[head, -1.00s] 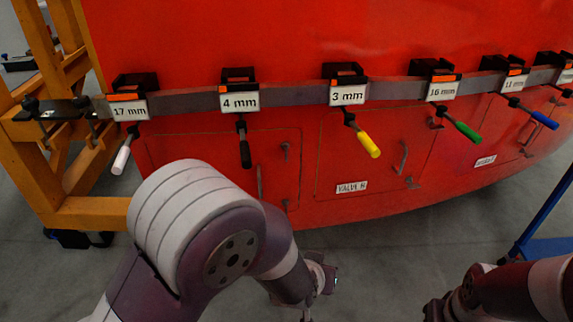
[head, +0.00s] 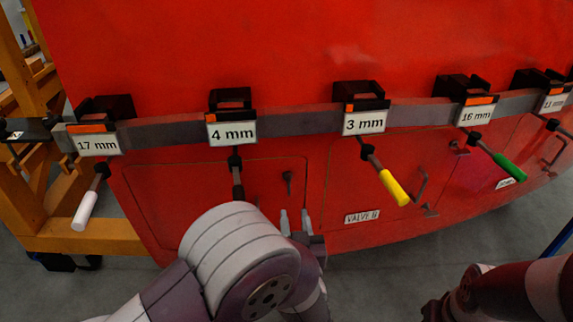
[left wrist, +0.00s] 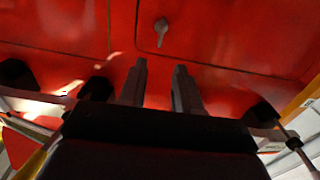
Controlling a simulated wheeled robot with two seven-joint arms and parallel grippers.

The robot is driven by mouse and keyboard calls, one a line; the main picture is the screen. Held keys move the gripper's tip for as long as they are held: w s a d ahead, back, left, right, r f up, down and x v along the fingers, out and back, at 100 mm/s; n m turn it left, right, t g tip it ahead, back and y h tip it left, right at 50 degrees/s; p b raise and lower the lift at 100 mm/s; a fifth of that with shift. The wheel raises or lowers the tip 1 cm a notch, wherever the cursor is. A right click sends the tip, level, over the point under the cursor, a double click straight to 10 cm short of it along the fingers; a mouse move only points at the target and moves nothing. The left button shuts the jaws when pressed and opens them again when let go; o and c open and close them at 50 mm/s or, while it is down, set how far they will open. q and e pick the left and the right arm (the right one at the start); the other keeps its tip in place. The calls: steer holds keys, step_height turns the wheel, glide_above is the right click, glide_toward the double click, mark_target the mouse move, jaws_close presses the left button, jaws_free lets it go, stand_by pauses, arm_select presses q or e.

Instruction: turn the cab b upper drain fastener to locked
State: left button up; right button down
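The drain panel (head: 215,200) is the outlined red panel left of the VALVE B panel; my left arm hides its lower part and any label. A small grey fastener (head: 288,180) sits near its upper right corner, roughly upright. It also shows in the left wrist view (left wrist: 161,32), near the panel's rounded corner line. My left gripper (head: 295,216) is open and empty, a little below the fastener in the head view. In the left wrist view its fingers (left wrist: 160,70) point toward the fastener, apart from it. The right gripper is not clearly visible.
A grey rail (head: 295,119) crosses above the panels with clamped size labels. Hanging handles include a black one (head: 238,180), a yellow one (head: 393,188) and a white one (head: 84,211). An orange frame (head: 95,232) stands at left. My right arm is at lower right.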

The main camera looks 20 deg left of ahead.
mark_target(289, 179)
arm_select(q)
steer(key=x, duration=1.2)
steer(key=shift+w+r, duration=0.15)
jaws_close()
